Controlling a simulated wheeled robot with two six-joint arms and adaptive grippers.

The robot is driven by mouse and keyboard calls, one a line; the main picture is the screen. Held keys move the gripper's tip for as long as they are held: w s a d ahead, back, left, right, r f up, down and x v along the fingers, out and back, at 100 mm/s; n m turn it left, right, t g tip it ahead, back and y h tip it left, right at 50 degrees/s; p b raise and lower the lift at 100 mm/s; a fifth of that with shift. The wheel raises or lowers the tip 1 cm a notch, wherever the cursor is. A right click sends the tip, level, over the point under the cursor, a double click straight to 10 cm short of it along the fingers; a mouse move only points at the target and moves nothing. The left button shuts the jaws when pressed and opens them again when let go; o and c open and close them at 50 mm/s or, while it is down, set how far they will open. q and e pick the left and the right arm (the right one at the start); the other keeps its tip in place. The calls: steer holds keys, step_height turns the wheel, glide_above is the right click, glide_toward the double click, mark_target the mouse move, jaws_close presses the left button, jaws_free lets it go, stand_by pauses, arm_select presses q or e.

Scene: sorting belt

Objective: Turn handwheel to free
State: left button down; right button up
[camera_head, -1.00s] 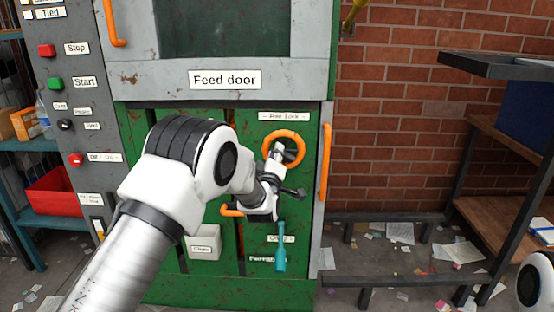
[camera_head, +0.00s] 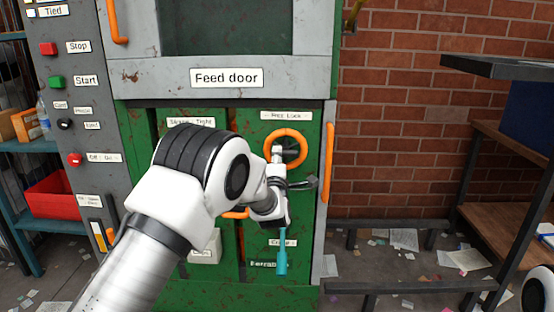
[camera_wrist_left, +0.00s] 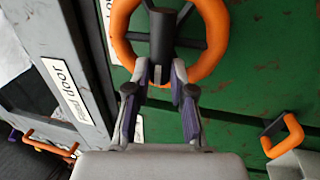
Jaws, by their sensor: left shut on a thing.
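The orange handwheel (camera_head: 303,140) with dark spokes is on the green cabinet panel (camera_head: 309,205), below a small label. It fills the top of the left wrist view (camera_wrist_left: 216,30), where its dark hub (camera_wrist_left: 162,35) sticks out toward the camera. My left gripper (camera_head: 277,152) is at the lower part of the wheel. In the left wrist view its two fingers (camera_wrist_left: 161,72) are closed in below the hub, on the lower rim and spoke area; the exact contact is hard to see.
A teal handle (camera_head: 281,256) hangs below my left wrist. A vertical orange handle (camera_head: 328,163) is right of the wheel. The feed door (camera_head: 165,72) is above. A button panel (camera_head: 78,120) stands left, a dark bench (camera_head: 480,66) right. Papers litter the floor.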

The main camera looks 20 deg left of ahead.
arm_select(q)
steer(key=shift+f, duration=0.15)
steer(key=c, duration=1)
jaws_free()
steer(key=v, duration=1.2)
